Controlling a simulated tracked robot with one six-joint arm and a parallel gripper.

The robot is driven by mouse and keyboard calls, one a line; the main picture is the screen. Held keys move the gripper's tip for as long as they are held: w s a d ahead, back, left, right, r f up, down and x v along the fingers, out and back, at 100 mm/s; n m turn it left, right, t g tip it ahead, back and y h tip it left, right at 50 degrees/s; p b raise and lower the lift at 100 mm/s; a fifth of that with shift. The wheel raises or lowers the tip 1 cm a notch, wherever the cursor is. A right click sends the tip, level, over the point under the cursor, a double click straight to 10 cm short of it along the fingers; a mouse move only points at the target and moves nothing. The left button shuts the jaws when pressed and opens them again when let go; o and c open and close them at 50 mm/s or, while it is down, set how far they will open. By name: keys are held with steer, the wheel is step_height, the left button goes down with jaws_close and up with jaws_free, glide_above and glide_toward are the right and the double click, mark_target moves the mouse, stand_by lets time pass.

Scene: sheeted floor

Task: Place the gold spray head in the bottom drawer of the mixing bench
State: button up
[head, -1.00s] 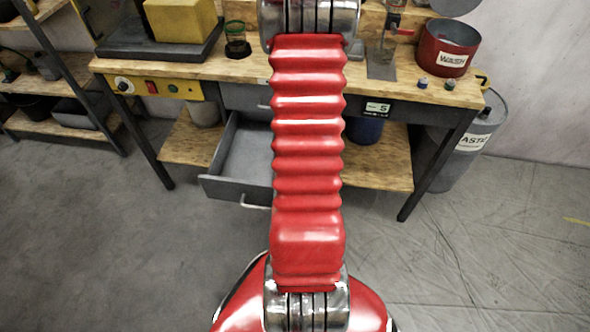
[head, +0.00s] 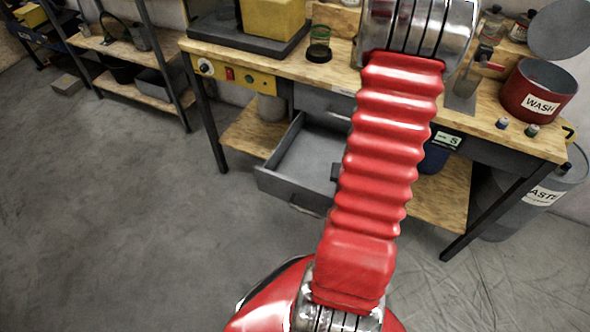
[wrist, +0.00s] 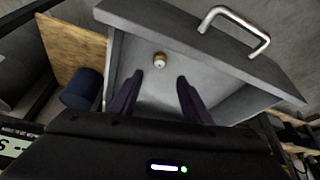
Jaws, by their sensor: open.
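The bottom drawer (head: 289,188) of the mixing bench (head: 385,90) is pulled out in the head view. In the wrist view its front panel (wrist: 215,50) and handle lie beyond my gripper (wrist: 160,77). The gold spray head (wrist: 159,59), small with a pale end, shows inside the drawer near the front panel. It appears to rest on the drawer floor, just past my two dark fingertips and apart from them. My gripper is open, with nothing between the fingers. In the head view my red arm hides the gripper and the drawer's right part; the spray head is not visible there.
An upper drawer (head: 322,105) is shut above the open one. A blue container (wrist: 82,90) stands on the wooden lower shelf beside the drawer. A red wash pot (head: 538,90) sits on the benchtop, and a grey waste bin (head: 530,205) stands at right.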

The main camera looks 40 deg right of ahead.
steer(key=w+a+r+n+t+y, duration=0.1)
steer(key=w+a+r+n, duration=0.2)
steer(key=w+a+r, duration=0.45)
steer(key=w+a+r+n+t, duration=0.15)
steer(key=w+a+r, duration=0.25)
steer(key=a+r, duration=0.7)
steer(key=s+a+r+n+y, duration=0.1)
steer(key=s+a+r+n, duration=0.2)
steer(key=a+r, duration=0.4)
steer(key=s+a+r+n+y, duration=0.1)
steer(key=s+a+r+n, duration=0.2)
steer(key=s+a+r, duration=0.2)
steer(key=a+r, duration=0.3)
steer(key=a, duration=0.2)
steer(key=shift+y, duration=0.4)
steer(key=shift+r, duration=0.1)
steer(key=shift+c, duration=0.5)
steer(key=shift+c, duration=0.7)
steer(key=shift+a, duration=0.15)
steer(key=shift+c, duration=0.4)
